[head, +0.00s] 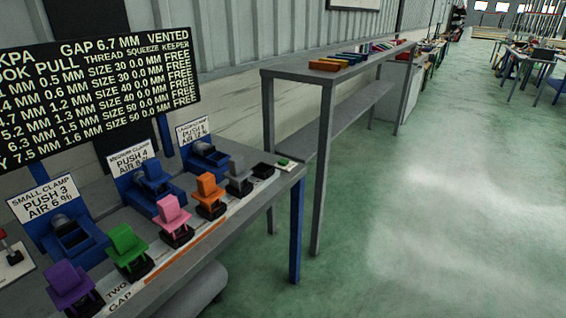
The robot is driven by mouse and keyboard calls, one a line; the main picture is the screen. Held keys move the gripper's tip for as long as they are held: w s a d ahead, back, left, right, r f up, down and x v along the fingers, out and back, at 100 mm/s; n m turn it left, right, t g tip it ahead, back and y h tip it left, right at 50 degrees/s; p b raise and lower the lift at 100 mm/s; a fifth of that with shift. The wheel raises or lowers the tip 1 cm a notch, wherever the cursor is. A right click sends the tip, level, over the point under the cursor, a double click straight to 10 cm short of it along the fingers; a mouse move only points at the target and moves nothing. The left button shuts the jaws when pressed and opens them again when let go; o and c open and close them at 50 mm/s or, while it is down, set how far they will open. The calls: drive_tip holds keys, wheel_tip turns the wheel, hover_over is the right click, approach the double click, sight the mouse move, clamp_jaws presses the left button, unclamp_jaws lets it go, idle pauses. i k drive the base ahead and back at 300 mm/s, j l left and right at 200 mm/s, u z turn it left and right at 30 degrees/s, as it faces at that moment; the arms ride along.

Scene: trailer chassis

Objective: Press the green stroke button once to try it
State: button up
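A small pale plate with a green patch (286,163) sits at the far right end of the near bench (262,192). It may be the green stroke button, but it is too small to be sure. A larger green block (127,242) on a dark base stands in the front row of the same bench, between a purple block (68,283) and a pink block (172,212). My gripper is not in view.
Orange (209,189) and grey (238,170) blocks continue the row. Blue clamps (72,232) with white labels stand behind, under a black text board (100,85). A red-topped lever (5,240) is at the left edge. A taller bench (325,75) stands beyond. Green floor at right is clear.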

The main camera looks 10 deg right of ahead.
sight(282, 162)
drive_tip(key=i+l+u, duration=0.1)
drive_tip(key=i+u, duration=0.15)
drive_tip(key=i, duration=1.6)
